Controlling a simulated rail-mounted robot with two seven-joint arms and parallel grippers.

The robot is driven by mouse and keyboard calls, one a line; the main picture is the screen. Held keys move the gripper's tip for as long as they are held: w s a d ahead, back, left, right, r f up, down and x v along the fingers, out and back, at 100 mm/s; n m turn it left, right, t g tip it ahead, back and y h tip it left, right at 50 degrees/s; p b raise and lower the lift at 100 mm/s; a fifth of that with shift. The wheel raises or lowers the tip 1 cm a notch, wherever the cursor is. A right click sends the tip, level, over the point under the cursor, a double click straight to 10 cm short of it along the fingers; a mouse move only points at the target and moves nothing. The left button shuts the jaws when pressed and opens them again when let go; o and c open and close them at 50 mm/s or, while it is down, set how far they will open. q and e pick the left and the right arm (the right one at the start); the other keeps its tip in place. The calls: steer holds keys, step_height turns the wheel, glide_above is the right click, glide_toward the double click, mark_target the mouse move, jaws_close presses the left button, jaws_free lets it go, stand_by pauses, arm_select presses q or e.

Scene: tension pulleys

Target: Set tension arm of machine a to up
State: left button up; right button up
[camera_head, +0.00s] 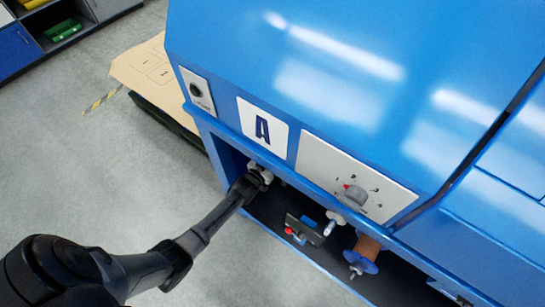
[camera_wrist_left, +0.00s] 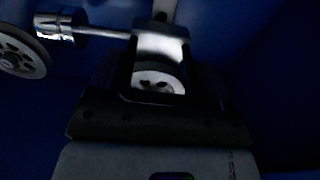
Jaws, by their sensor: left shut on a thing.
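A thin rod runs left from the block to a chrome cylinder (camera_wrist_left: 60,25). The arm's full length and angle are hidden. My right gripper is out of view.
A spoked pulley wheel (camera_wrist_left: 20,52) is at the left of the wrist view. In the bay, a dark bracket (camera_head: 304,228), a white fitting (camera_head: 334,220) and a blue-and-brown spool (camera_head: 363,256) lie to the right. A dial (camera_head: 354,196) is above. Grey floor is open at left.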

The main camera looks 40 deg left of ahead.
arm_select(q)
steer(key=shift+d+r, duration=0.1)
steer(key=shift+r, duration=0.1)
steer(key=o, duration=0.9)
steer(key=shift+o, duration=0.5)
steer(key=shift+d, duration=0.15)
steer(key=s+p, duration=0.4)
steer(key=s, duration=0.9)
steer(key=shift+s+d, duration=0.35)
steer(key=shift+s, duration=0.05)
